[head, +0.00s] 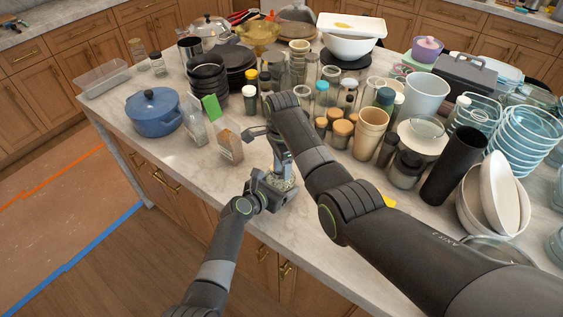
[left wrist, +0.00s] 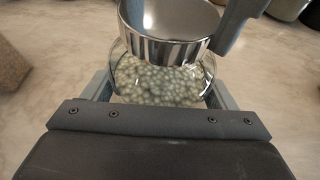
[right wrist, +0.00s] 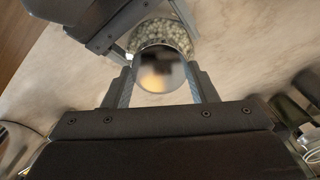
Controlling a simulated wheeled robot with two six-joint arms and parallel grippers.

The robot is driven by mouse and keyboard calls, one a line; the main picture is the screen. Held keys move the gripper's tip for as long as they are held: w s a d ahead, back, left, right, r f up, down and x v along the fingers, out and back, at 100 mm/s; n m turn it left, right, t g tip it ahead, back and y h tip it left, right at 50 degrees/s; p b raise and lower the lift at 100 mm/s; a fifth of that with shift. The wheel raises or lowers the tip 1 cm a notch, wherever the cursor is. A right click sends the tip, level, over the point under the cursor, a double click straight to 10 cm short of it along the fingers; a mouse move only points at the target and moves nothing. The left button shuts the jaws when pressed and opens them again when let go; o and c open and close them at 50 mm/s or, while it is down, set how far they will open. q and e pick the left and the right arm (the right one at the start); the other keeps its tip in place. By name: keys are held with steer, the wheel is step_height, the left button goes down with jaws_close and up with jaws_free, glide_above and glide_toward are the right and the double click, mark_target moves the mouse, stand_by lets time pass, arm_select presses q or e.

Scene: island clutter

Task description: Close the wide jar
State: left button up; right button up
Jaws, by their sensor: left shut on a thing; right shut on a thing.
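The wide jar (left wrist: 160,82) is glass and filled with pale round beads. It stands near the front edge of the island, and its body also shows in the right wrist view (right wrist: 180,38). My left gripper (head: 272,190) is shut around the jar's body. A shiny metal lid (left wrist: 165,35) sits at the jar's mouth, looking slightly tilted in the left wrist view. My right gripper (right wrist: 160,82) is shut on this lid from above, and its mirror-like top faces the right wrist camera. Whether the lid is fully seated on the rim cannot be told.
Several jars and bottles crowd the counter behind. A wooden block (head: 230,146) and a blue pot (head: 154,112) stand to the left. Black bowls (head: 207,80) are behind them. Glass bowls (head: 525,130) fill the right side.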

steer(key=m, duration=0.6)
steer(key=shift+s, duration=0.1)
steer(key=m, duration=0.7)
steer(key=shift+s+a, duration=0.1)
steer(key=o, duration=1)
steer(key=shift+r, duration=2.25)
steer(key=shift+o, duration=0.4)
